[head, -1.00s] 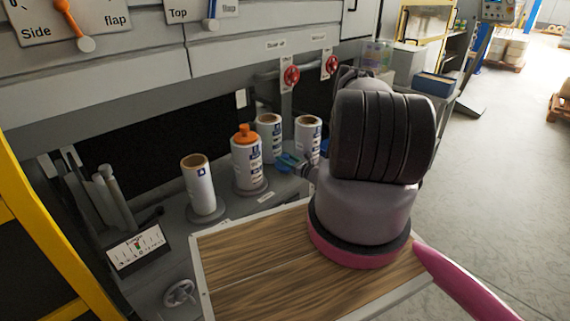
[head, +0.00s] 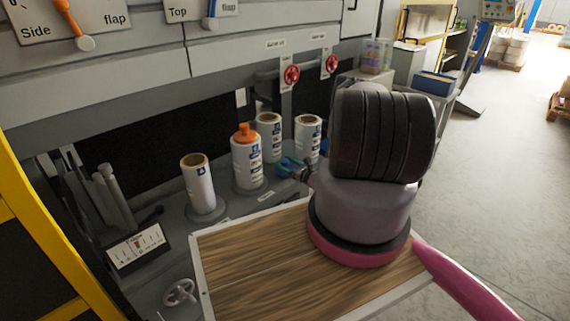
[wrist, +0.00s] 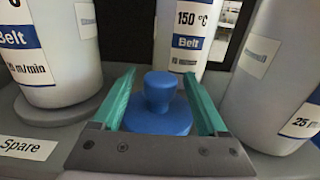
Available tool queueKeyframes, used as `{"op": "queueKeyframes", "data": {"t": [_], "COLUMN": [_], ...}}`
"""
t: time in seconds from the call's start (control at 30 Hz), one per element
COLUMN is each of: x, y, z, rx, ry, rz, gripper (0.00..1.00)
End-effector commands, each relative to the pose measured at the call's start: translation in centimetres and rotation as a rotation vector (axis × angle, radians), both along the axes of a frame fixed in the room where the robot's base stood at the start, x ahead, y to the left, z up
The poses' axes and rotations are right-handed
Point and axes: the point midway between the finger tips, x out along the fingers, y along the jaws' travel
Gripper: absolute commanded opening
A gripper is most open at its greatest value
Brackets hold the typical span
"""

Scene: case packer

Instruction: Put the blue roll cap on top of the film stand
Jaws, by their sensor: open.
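The blue roll cap (wrist: 160,107), a wide disc with a round knob, sits upright between the fingers of my gripper (wrist: 160,74) in the wrist view. The teal fingers are open, one on each side of the cap; its lower front edge is hidden by the gripper body. In the head view my gripper (head: 286,166) is low beside the white film rolls, and the cap cannot be made out clearly there. White rolls stand on the grey machine deck: a left one (head: 199,186), one with an orange cap (head: 247,165), a back one (head: 269,142) and a right one (head: 307,135).
A "Spare" label (wrist: 25,146) lies on the deck at the left in the wrist view. Rolls stand close behind the gripper and to both sides. A wood-topped table (head: 255,262) is in front. Red valve wheels (head: 291,76) hang above.

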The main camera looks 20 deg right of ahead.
Motion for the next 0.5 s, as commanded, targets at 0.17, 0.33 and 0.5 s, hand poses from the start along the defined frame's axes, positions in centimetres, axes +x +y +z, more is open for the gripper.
{"op": "queueKeyframes", "data": {"t": [0.17, 0.33, 0.5], "x": [-1.0, -4.3, -7.8], "y": [-0.5, -1.7, -3.0], "z": [0.2, 0.3, 0.3], "rx": [0.0, 0.002, 0.002], "ry": [0.002, 0.003, 0.003], "rz": [-0.003, -0.005, -0.005], "gripper": [0.76, 0.76, 0.76]}}
